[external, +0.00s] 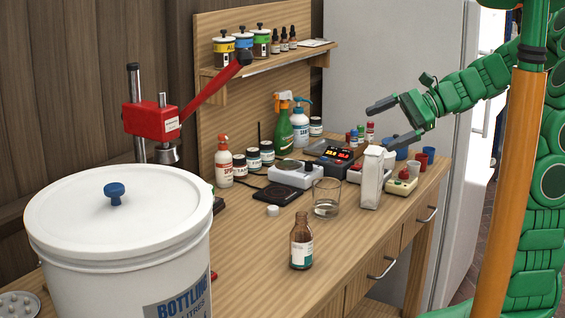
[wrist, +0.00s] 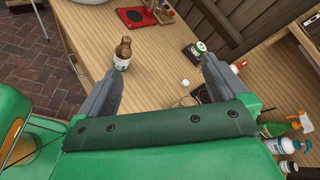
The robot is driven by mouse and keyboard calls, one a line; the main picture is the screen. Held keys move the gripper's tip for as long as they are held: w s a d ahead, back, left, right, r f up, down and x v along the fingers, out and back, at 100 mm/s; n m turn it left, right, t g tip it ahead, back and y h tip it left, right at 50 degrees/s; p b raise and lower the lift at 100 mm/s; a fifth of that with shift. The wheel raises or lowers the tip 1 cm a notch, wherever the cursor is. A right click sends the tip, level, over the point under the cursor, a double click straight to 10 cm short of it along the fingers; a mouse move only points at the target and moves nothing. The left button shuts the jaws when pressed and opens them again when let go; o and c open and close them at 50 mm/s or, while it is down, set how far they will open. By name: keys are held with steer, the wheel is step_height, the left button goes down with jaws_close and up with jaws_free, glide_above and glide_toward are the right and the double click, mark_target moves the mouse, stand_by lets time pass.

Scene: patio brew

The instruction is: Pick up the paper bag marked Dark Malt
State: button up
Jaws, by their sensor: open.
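A white paper bag (external: 372,180) stands upright near the right end of the wooden bench (external: 245,265), between a glass beaker and a small pale device. Its marking is too small to read, so I cannot tell whether it says Dark Malt. My gripper (external: 382,126) is open and empty, in the air above the bag in the external view, with clear space between them. In the wrist view my gripper (wrist: 161,72) shows its two fingers spread apart, and the bag is not seen there.
The glass beaker (external: 326,198) is left of the bag, and the pale device (external: 402,183) is right of it. A brown bottle (external: 301,243) stands nearer the front. A white bucket (external: 120,250) fills the left foreground. Scales, jars and spray bottles crowd the back.

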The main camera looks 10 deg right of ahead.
mark_target(382, 162)
steer(key=w+d+f+m+t+y, duration=0.1)
steer(key=w+d+m+t, duration=0.5)
steer(key=w, duration=0.3)
steer(key=w+d+f+m+t+y, duration=0.1)
steer(key=w+d+f+m+t, duration=0.15)
steer(key=w+d+m, duration=0.45)
steer(key=f, duration=0.9)
steer(key=w+a+f, duration=0.1)
steer(key=f, duration=0.4)
steer(key=shift+f, duration=0.25)
steer(key=shift+x, duration=3.85)
steer(key=shift+w+d+r, duration=0.1)
steer(key=shift+w+r, duration=0.05)
steer(key=c, duration=1.2)
steer(key=shift+o, duration=0.2)
